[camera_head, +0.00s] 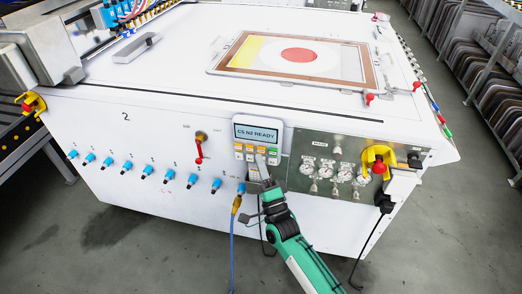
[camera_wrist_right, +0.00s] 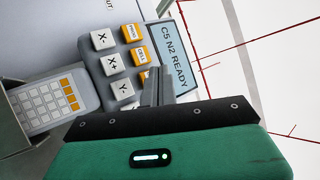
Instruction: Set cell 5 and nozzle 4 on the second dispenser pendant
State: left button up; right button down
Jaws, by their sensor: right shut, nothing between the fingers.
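The dispenser pendant (camera_head: 236,142) is on the front face of the white machine, and its screen (camera_head: 257,133) reads "C5 N2 READY". The same screen text shows in the right wrist view (camera_wrist_right: 172,55). Below the screen are orange, grey and green keys; in the wrist view I can read the white keys X- (camera_wrist_right: 103,39), X+ (camera_wrist_right: 113,62) and Y- (camera_wrist_right: 123,88). My right gripper (camera_head: 262,160) is shut and empty, its tips at the keys. In the wrist view its fingers (camera_wrist_right: 158,80) partly hide an orange key; contact is unclear. My left gripper is out of view.
A keypad with white and orange keys (camera_wrist_right: 45,105) sits left of the pendant in the wrist view. A red-handled valve (camera_head: 199,148), blue fittings (camera_head: 147,172) and a gauge panel (camera_head: 322,148) flank the pendant. A framed screen (camera_head: 246,52) lies on the machine top.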

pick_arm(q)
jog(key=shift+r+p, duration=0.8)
pick_arm(e)
jog(key=s, duration=0.1)
jog(key=s+a, duration=0.1)
jog(key=s, duration=0.2)
jog(key=shift+s+a, duration=0.3)
jog(key=shift+s, duration=0.05)
dwell(1.6)
pick_arm(q)
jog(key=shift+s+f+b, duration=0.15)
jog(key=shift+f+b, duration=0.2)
jog(key=shift+b, duration=0.65)
pick_arm(e)
jog(key=s+m+g, duration=0.1)
jog(key=m, duration=0.3)
jog(key=s+m+g+y, duration=0.1)
jog(key=m, duration=0.3)
jog(key=s+a+m+g+y, duration=0.1)
jog(key=m+g, duration=0.1)
jog(key=m, duration=0.2)
jog(key=shift+s+r, duration=0.1)
jog(key=shift+s, duration=0.25)
jog(key=shift+w, duration=0.1)
